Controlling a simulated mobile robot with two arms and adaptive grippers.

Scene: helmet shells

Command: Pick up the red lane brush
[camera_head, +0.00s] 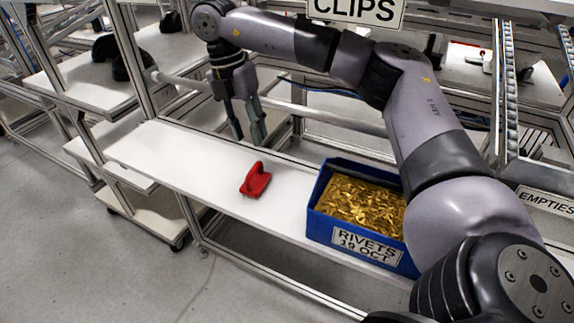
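The red lane brush (256,181) lies on the white shelf (190,160), left of the blue bin. It is a small red piece with a raised grip on a flat base. My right gripper (249,138) hangs fingers down behind and above the brush, apart from it. Its two dark fingers are spread with a gap between them, and nothing shows in the gap. My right arm reaches in from the lower right and bends over the shelf. My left gripper is not in the picture.
A blue bin (322,228) labelled "RIVETS 19 OCT" holds many gold rivets, right of the brush. A metal frame post (131,55) rises at the shelf's left end. A "CLIPS" sign (357,10) hangs above. The shelf left of the brush is clear.

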